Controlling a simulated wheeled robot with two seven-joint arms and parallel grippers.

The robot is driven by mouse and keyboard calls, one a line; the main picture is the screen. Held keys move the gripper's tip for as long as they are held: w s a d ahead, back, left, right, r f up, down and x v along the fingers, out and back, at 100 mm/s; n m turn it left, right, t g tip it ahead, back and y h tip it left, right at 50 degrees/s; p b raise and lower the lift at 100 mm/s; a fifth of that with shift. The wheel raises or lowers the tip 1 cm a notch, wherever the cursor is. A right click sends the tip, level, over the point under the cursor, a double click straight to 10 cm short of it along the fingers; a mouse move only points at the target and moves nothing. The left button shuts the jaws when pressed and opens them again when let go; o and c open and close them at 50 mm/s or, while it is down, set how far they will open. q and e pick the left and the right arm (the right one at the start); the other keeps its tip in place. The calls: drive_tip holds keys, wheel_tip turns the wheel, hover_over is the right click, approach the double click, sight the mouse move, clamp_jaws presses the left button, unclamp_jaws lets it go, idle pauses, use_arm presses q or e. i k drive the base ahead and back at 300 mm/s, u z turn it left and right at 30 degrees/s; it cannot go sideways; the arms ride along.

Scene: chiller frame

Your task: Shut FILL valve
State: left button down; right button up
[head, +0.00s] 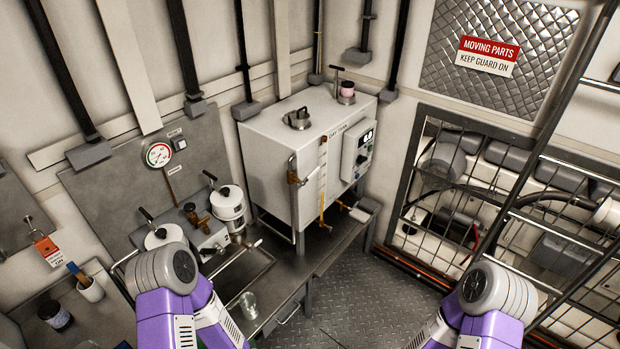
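A white box-shaped tank (265,150) stands on the bench at the centre, with lettering that looks like "DAY TANK". A brass valve (293,177) with a pale lever sits on a pipe at the tank's front left corner. A yellowish sight tube (322,185) runs down the tank's front, with small brass fittings near its foot. Another brass valve (196,215) sits by the white canisters at the left. I cannot read a FILL label on any valve, so I cannot tell which one it is. Both my arms enter from below, but neither gripper shows.
A sink (232,280) with a glass jar (248,305) is set in the bench. White canisters (230,205) and a pressure gauge (159,154) are at the left. A wire guard (510,220) covers machinery at the right. The chequered floor (365,290) is clear.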

sight(304, 183)
drive_tip(key=u, duration=0.05)
drive_tip(key=i, duration=0.9)
drive_tip(key=z, duration=0.3)
